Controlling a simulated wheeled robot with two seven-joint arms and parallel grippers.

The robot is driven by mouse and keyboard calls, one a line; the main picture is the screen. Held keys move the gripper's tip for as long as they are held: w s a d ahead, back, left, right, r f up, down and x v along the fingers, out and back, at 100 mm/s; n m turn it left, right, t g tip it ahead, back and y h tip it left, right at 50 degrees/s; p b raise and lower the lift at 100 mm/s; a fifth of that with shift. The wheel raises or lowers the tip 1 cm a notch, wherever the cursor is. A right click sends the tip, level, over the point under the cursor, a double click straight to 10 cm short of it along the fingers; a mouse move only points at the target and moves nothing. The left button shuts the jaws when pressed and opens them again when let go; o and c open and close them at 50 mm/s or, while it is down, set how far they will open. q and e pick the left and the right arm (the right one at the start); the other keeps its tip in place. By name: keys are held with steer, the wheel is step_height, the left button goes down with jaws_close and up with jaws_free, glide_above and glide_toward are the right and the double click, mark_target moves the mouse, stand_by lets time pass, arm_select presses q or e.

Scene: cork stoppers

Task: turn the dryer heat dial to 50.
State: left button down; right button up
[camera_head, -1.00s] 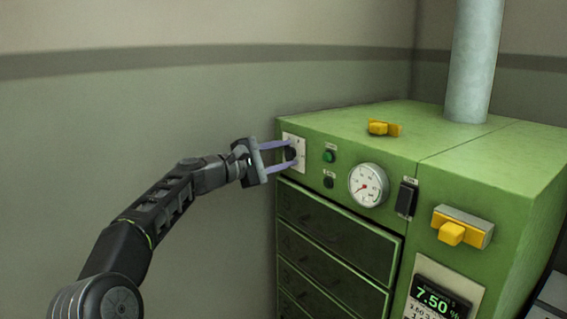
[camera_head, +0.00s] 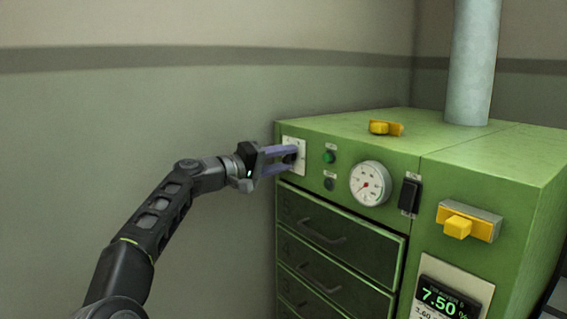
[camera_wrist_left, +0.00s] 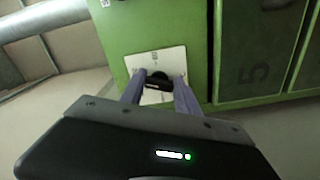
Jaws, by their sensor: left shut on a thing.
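The green dryer (camera_head: 350,148) stands at the right in the head view. Its heat dial is a black knob (camera_wrist_left: 158,82) on a white plate (camera_wrist_left: 143,61), which also shows at the dryer's upper left corner in the head view (camera_head: 300,146). My left gripper (camera_head: 288,158) reaches the plate from the left. Its two purple fingers (camera_wrist_left: 160,86) are shut on the black knob, one on each side. The fingers partly cover the knob, and the marks on the plate are too small to read. My right gripper is not in view.
Right of the dial are a green button (camera_head: 329,157), a black knob (camera_head: 330,184), a round gauge (camera_head: 370,184) and a black switch (camera_head: 409,196). Drawers (camera_head: 335,228) lie below. A yellow piece (camera_head: 385,128) is on top. A display (camera_head: 446,298) reads 7.50.

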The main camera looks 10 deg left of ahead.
arm_select(q)
steer(key=shift+f+m, duration=0.15)
steer(key=shift+m, duration=0.45)
steer(key=c, duration=0.9)
jaws_free()
